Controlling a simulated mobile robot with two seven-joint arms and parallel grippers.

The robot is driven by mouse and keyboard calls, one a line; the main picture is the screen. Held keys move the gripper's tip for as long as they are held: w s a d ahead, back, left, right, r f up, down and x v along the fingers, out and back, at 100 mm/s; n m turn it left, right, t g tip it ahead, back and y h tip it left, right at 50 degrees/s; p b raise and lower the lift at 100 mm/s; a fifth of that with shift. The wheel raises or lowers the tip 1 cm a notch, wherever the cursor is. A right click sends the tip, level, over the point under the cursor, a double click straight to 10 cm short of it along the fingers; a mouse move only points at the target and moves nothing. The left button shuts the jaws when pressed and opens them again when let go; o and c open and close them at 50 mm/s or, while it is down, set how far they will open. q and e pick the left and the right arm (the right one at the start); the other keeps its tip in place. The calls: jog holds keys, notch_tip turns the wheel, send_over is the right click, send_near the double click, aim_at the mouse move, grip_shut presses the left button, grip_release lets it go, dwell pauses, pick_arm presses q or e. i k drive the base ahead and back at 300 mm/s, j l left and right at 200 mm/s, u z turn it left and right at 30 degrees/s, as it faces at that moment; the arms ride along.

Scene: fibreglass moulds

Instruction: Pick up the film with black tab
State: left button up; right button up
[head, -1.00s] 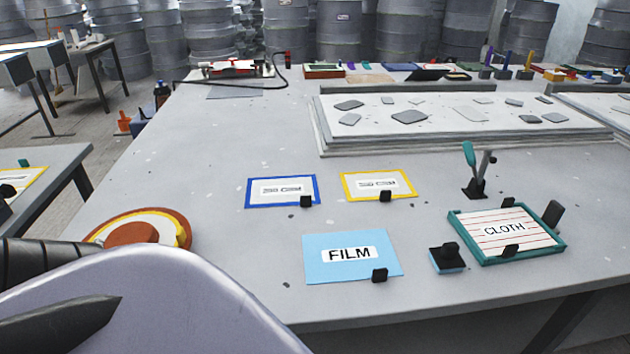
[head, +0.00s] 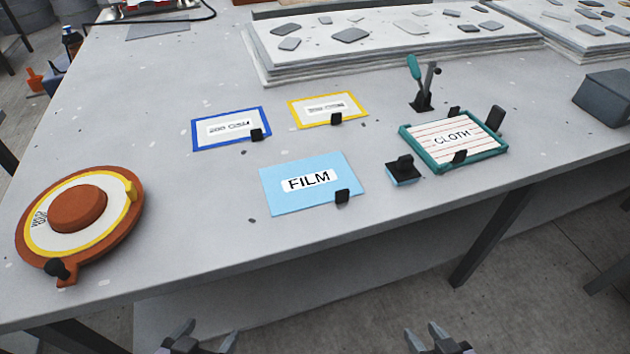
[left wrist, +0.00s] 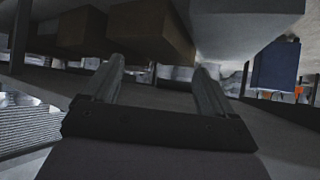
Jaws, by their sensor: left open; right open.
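The film (head: 282,198) is a light blue sheet with a white FILM label, lying flat near the front middle of the table. Its black tab (head: 342,197) sits at its lower right edge. My left gripper (head: 198,340) shows at the bottom of the head view, in front of and below the table edge, open and empty. It also shows in the left wrist view (left wrist: 158,85), its two fingers apart with nothing between them. My right gripper (head: 428,338) is at the bottom, to the right, open and empty. Both are well apart from the film.
A blue-framed card (head: 197,139) and a yellow-framed card (head: 297,115) lie behind the film. A teal CLOTH frame (head: 410,145) and a small black-handled block (head: 404,173) are to the right. An orange round dispenser (head: 118,222) is at left. The table's front edge lies between grippers and film.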

aim_at(301, 184)
jog(key=z, duration=0.75)
jog(key=k+j+z, duration=0.1)
jog(key=z, duration=0.35)
jog(key=k+j+z, duration=0.15)
jog(key=z, duration=0.25)
jog(key=i+j, duration=0.2)
jog(key=j, duration=0.25)
